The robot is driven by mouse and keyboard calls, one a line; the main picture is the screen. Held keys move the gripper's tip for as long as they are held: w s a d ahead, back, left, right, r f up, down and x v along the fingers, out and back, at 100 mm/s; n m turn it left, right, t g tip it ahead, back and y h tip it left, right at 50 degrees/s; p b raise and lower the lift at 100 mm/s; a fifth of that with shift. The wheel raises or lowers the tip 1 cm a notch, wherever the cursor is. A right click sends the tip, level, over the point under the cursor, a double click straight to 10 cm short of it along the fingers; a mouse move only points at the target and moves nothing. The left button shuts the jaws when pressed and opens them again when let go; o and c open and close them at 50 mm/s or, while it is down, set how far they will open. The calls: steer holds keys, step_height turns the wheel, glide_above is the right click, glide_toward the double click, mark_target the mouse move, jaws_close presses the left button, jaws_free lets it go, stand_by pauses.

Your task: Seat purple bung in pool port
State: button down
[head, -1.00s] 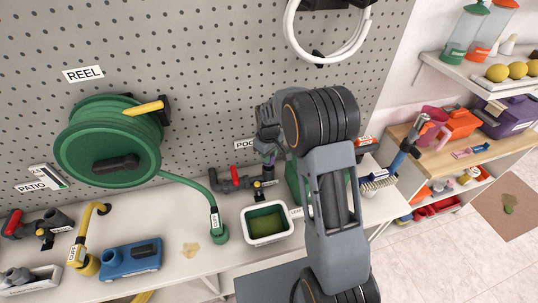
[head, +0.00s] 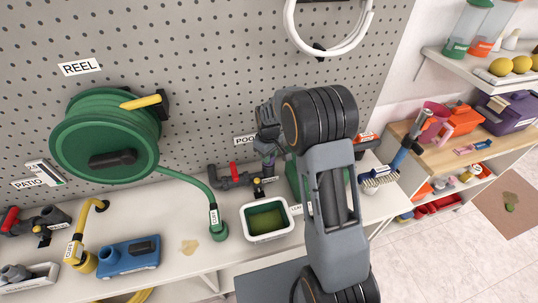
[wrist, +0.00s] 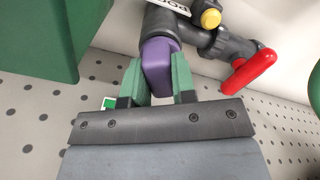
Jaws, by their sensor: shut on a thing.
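My gripper (wrist: 158,82) is shut on the purple bung (wrist: 160,60), with one green fingertip on each side of it. In the wrist view the bung's far end meets the open end of the dark grey pool port pipe (wrist: 168,24). How deep it sits in the port cannot be told. In the head view my gripper (head: 268,158) is above the right end of the dark pipe (head: 236,183) with the red lever, below the partly hidden POOL label (head: 245,141). My arm hides part of that area.
A green box (wrist: 35,35) stands close beside my gripper. The red lever (wrist: 250,73) and a yellow knob (wrist: 210,18) are near the port. A white tub (head: 267,238) with green contents and a green hose end (head: 217,228) stand in front on the bench.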

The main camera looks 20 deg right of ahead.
steer(key=shift+f, duration=0.35)
steer(key=c, duration=0.9)
jaws_free()
steer(key=shift+r, duration=0.1)
steer(key=shift+o, duration=0.2)
steer(key=shift+r+p, duration=1.65)
steer(key=shift+r, duration=0.9)
